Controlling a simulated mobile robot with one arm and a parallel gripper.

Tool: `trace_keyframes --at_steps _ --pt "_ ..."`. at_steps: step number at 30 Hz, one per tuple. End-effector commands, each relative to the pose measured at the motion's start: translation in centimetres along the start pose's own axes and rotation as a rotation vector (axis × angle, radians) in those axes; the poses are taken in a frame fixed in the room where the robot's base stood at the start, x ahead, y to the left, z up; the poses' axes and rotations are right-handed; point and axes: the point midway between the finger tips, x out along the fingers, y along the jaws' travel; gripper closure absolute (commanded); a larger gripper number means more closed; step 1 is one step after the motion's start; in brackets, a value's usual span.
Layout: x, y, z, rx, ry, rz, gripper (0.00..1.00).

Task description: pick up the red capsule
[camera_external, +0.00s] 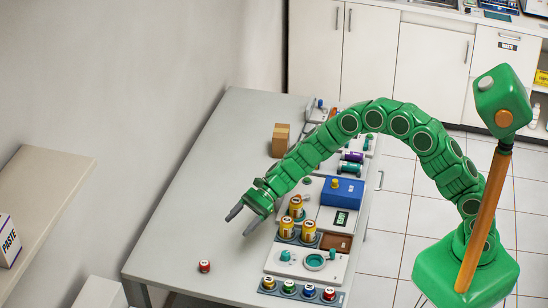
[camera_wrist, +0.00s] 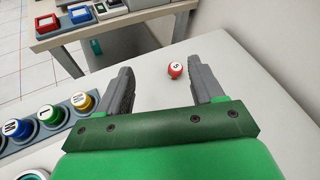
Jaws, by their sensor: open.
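A small red capsule (camera_external: 204,266) with a pale marked top stands alone on the bare part of the grey table, near its front left. In the wrist view the red capsule (camera_wrist: 175,70) shows beyond my fingertips, close to the right finger. My gripper (camera_external: 241,221) is open and empty, above the table and up and right of the capsule in the external view. In the wrist view my gripper (camera_wrist: 158,76) has its two grey fingers wide apart with nothing between them.
A rack (camera_external: 302,292) of several coloured capsules, one of them red, lies at the table's front right. The table's left side (camera_external: 195,205) is clear.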

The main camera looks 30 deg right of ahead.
Motion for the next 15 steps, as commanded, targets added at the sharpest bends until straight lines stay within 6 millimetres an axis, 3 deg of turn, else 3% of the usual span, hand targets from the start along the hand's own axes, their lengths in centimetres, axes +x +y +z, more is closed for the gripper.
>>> trace_keyframes --at_steps 6,15 --pt "5.5 -0.7 -3.9 0.148 0.002 -0.05 0.33" --pt "10.3 -1.1 -8.1 0.291 0.015 -0.113 0.33"
